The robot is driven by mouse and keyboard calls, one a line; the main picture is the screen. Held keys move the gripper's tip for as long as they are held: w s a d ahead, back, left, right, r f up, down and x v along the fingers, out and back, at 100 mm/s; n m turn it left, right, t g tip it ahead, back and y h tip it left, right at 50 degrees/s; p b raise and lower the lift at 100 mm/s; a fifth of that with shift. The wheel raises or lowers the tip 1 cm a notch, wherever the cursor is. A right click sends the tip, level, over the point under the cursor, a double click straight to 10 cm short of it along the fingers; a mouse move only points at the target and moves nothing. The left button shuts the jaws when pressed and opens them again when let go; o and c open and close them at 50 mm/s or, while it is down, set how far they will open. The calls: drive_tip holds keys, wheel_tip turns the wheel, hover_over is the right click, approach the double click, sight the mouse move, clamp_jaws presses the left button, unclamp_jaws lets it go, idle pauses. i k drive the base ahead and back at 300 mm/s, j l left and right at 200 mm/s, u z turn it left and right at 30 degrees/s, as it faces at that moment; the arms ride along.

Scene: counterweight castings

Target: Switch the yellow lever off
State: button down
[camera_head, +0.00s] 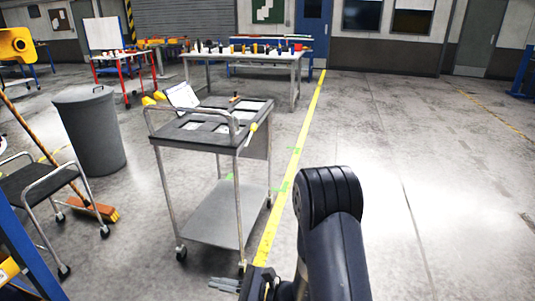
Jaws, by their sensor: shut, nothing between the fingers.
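A small yellow piece (253,127) sits at the right edge of the grey cart's top (182,134). It may be the yellow lever, but it is too small to tell its shape or position. Two more yellow pieces (153,98) sit at the cart's far left corner. My gripper (212,284) is at the bottom of the view, shut and empty, low in front of the cart and apart from it. Part of my arm hides the floor to the right.
A grey bin (90,130), a broom (95,210) and a wheeled chair-like frame (40,185) stand left of the cart. A workbench (245,55) with several small objects is behind. A yellow floor line (300,150) runs past the cart. Floor to the right is clear.

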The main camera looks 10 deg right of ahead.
sight(253, 128)
drive_tip(key=i+l, duration=0.3)
drive_tip(key=i, duration=0.2)
drive_tip(key=i+l, duration=0.3)
drive_tip(key=i, duration=0.2)
drive_tip(key=i+l, duration=0.3)
drive_tip(key=i, duration=0.2)
drive_tip(key=i+l, duration=0.3)
drive_tip(key=i, duration=0.2)
drive_tip(key=i+l+z, duration=0.1)
drive_tip(key=i+l, duration=0.2)
drive_tip(key=i, duration=0.2)
